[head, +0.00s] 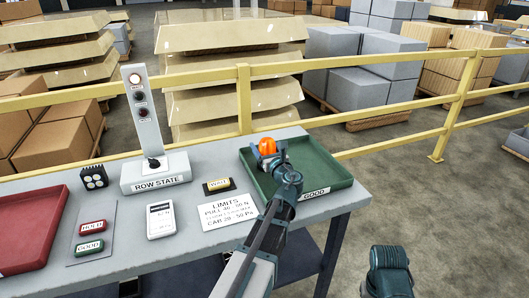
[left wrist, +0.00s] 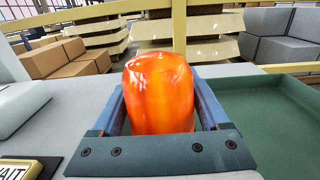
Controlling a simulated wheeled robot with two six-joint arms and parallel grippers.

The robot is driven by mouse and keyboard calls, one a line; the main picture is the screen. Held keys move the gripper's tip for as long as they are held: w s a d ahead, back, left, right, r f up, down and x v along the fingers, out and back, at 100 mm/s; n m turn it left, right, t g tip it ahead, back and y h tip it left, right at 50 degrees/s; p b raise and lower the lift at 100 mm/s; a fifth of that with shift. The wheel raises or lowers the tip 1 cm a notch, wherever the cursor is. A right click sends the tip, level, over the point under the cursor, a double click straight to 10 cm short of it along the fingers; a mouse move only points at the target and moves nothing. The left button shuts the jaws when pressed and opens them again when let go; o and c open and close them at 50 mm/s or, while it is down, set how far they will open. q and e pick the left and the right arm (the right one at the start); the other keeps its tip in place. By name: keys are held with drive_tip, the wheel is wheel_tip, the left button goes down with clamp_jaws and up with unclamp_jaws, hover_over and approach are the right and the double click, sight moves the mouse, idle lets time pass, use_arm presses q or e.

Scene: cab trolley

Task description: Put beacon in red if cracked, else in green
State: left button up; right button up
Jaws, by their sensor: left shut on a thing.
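The orange beacon (head: 267,146) is held up by my left gripper (head: 270,156), which is shut on it. In the head view it appears over the back left part of the green tray (head: 330,183), labelled GOOD. In the left wrist view the beacon (left wrist: 158,92) stands between the two fingers, glossy orange. I cannot make out a clear crack on the side facing the camera; its other sides are hidden. The red tray (head: 30,232) is at the table's left end, partly out of view. Part of my right arm shows at bottom right; its fingertips are not visible.
On the grey table stand a ROW STATE post (head: 145,120) with a lit top lamp, HOLD and GOOD buttons (head: 91,237), a meter (head: 160,220), a WAIT sign (head: 218,185) and a LIMITS card (head: 228,211). A yellow railing (head: 244,95) runs behind.

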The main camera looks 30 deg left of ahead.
sight(267, 153)
use_arm(q)
drive_tip(key=shift+r, duration=0.1)
drive_tip(key=shift+f, duration=0.25)
drive_tip(key=o, duration=1.5)
drive_tip(key=shift+r, duration=0.25)
drive_tip(key=v, duration=0.7)
drive_tip(key=shift+s+d, duration=0.2)
